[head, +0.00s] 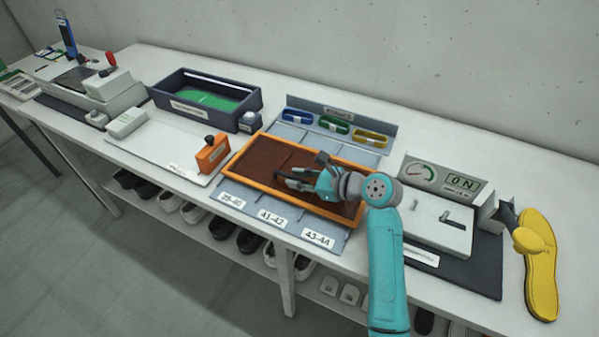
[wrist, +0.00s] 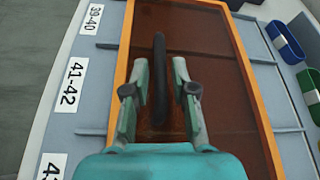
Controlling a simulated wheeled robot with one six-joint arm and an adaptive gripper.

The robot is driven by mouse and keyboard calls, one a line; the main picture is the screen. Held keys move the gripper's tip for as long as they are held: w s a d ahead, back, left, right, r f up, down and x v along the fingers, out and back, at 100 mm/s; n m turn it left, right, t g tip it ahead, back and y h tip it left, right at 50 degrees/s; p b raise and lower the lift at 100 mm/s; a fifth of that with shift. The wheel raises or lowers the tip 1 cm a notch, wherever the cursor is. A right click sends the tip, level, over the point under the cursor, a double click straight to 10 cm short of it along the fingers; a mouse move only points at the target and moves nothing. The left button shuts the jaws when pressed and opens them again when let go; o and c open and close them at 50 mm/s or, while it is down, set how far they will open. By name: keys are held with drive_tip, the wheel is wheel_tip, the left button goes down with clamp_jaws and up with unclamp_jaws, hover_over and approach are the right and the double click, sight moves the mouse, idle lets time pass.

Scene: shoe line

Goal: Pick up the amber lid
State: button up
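The amber lid (head: 262,157) is a see-through brown panel with an orange rim, lying over the blue-grey sorting tray (head: 262,222). In the wrist view the lid (wrist: 213,60) fills the middle, with a long dark bar handle (wrist: 159,50) running along its centre. My gripper (head: 290,179) is over the lid. In the wrist view my gripper (wrist: 161,76) is open, with one finger on each side of the handle and a gap on both sides. In the head view my gripper and wrist hide the handle's details and part of the lid.
An orange block (head: 212,155) with a black knob stands left of the lid. A dark bin (head: 195,110) sits behind left. Blue, green and yellow bands (head: 336,124) sit behind the lid. A gauge device (head: 438,220) and yellow shoe form (head: 541,270) stand to the right.

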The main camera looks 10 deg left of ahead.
drive_tip(key=shift+x, duration=1.15)
clamp_jaws()
